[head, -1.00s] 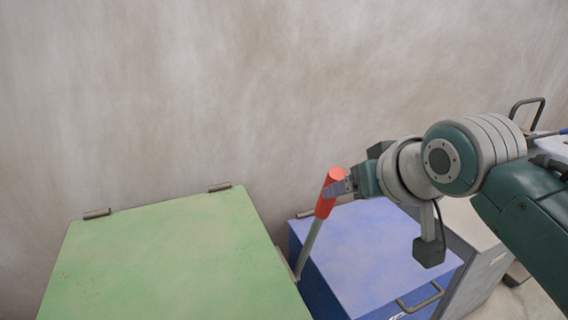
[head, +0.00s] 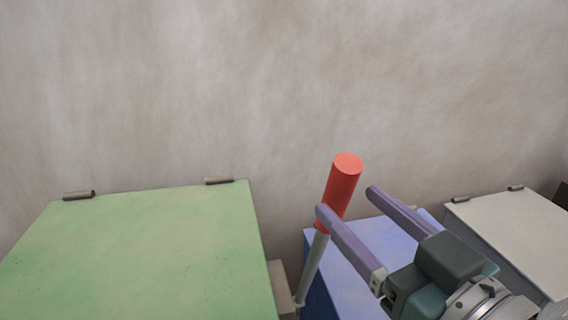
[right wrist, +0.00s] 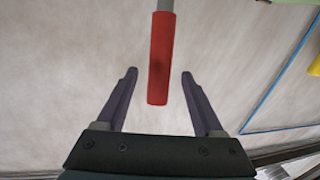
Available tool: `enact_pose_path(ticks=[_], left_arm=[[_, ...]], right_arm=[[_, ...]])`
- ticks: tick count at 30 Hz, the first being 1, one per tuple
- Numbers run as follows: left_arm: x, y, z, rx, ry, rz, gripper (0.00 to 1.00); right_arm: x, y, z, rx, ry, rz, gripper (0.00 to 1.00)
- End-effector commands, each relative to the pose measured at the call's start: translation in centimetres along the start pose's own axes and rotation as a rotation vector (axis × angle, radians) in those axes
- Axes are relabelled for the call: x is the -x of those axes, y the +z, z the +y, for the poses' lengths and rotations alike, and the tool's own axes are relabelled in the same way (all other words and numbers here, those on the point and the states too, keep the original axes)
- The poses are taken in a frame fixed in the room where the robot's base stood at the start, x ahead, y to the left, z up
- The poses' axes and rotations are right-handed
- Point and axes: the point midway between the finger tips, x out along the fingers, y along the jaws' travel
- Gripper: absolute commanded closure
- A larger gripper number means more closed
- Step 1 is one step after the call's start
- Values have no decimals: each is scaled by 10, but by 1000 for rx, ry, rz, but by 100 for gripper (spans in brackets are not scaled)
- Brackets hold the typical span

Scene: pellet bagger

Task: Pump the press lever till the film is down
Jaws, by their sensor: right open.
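The press lever has a red grip (head: 342,185) on a grey rod (head: 311,268). It stands tilted, with its top leaning right in the head view, between the green-topped box and the blue box. My right gripper (head: 348,204) is open, its two purple fingers pointing at the grip. One finger crosses in front of the grip's lower part; the other is to its right. In the right wrist view the red grip (right wrist: 160,60) appears between the open fingers (right wrist: 158,75); whether it is inside the jaws or just beyond the tips I cannot tell. No film shows. My left gripper is out of view.
A green-lidded box (head: 140,255) fills the lower left. A blue box (head: 345,275) stands close behind and below my right gripper. A pale box (head: 515,235) is at the right. A plain wall (head: 250,90) rises behind; the space above the boxes is clear.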

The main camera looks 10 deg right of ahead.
Motion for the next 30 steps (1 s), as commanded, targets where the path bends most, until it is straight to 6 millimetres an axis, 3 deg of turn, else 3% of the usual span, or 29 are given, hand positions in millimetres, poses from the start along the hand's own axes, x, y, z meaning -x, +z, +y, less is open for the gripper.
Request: enact_pose_path(ticks=[6,12,24,30], left_arm=[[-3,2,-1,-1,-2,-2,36],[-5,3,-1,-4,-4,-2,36],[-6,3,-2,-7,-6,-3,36],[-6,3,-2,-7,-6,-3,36]], right_arm=[[-43,0,0,-2,1,2,31],[-69,0,0,-1,1,0,31],[-76,0,0,-1,1,-2,32],[-76,0,0,-1,1,-2,54]])
